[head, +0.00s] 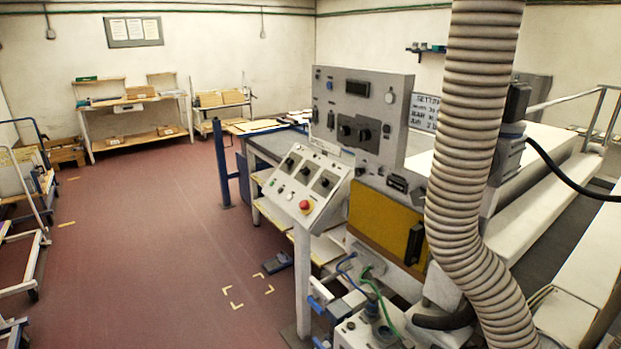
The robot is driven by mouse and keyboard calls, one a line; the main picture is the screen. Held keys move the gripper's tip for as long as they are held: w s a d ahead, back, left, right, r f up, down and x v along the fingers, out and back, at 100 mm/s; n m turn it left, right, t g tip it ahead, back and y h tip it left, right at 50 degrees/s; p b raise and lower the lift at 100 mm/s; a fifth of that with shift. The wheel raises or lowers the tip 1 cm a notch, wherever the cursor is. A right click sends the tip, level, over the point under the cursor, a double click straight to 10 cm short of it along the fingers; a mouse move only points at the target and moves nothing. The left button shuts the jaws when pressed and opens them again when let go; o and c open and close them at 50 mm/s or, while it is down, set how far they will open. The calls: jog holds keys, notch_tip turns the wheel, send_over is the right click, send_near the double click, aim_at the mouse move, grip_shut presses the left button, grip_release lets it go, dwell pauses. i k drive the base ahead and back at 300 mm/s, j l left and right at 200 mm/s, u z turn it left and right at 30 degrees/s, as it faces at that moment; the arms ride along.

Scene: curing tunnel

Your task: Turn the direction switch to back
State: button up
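A sloped control desk (307,185) stands near the middle of the head view. It carries several black rotary knobs on dark square plates, small buttons and a red mushroom button (304,205). An upright grey panel (362,110) behind it has more dark knobs (355,131), a dark display (357,88) and a round white dial (390,95). The labels are too small to read, so I cannot tell which knob is the direction switch or where it points. My gripper is not in view.
A thick ribbed hose (468,150) hangs at the right, in front of part of the machine. A blue post (220,165) stands left of the desk. A grey box (365,333) with cables is low in front. The red floor (150,250) to the left is open.

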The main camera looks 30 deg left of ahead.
aim_at(305, 171)
jog(key=u, duration=1.2)
jog(key=i+j+z, duration=0.35)
jog(key=i+j, duration=0.45)
jog(key=i, duration=0.3)
jog(key=i+j+z, duration=0.3)
jog(key=i+j, duration=0.7)
